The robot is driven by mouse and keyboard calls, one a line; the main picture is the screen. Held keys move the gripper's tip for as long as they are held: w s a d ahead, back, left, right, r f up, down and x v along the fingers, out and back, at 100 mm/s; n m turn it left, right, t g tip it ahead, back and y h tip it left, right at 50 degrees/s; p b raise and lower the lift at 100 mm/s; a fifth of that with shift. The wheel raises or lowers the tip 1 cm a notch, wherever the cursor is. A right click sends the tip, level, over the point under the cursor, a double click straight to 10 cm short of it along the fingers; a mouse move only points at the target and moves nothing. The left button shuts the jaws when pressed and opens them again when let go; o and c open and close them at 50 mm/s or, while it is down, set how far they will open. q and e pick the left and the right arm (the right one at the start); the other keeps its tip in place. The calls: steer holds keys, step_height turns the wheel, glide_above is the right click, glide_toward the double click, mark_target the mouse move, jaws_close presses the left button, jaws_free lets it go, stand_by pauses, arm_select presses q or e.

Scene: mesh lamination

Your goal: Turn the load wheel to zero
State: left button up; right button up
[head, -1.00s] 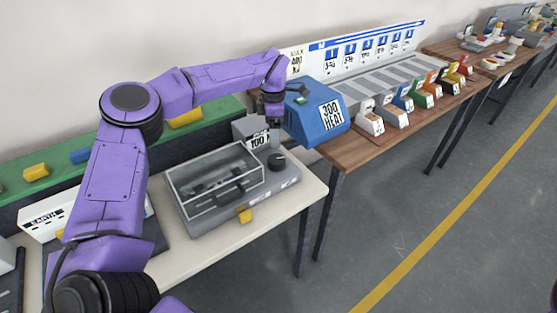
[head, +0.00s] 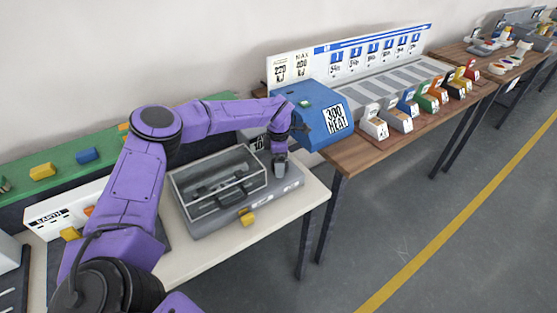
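The grey machine (head: 235,220) with a clear-lidded box (head: 215,182) stands on the pale bench. The load wheel, a dark round knob at the machine's right end, is now hidden behind my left gripper. My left gripper (head: 279,168) points down over that spot, at or just above the wheel. I cannot tell whether it touches the wheel or how far its fingers are apart. A number sign (head: 258,142) behind the machine is partly covered by my arm. My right gripper is not in view.
A blue heater unit (head: 318,118) marked 300 HEAT stands close to the right of my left gripper. Several coloured blocks with tags line the wooden table (head: 350,152). A green shelf (head: 108,150) runs behind.

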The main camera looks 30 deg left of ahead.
arm_select(q)
steer(key=c, duration=1.1)
steer(key=shift+o, duration=0.2)
steer(key=n+b, duration=0.3)
steer(key=n, duration=0.1)
steer(key=shift+s+f, duration=0.1)
steer(key=shift+f, duration=0.15)
steer(key=n+b, duration=0.5)
steer(key=n, duration=0.2)
steer(key=shift+d, duration=0.2)
steer(key=n+b, duration=0.4)
steer(key=n, duration=0.1)
steer(key=shift+d+n+b, duration=0.1)
steer(key=shift+n+b, duration=0.2)
steer(key=shift+d+r+n+b, duration=0.1)
steer(key=shift+n+b, duration=1.6)
steer(key=shift+n, duration=0.7)
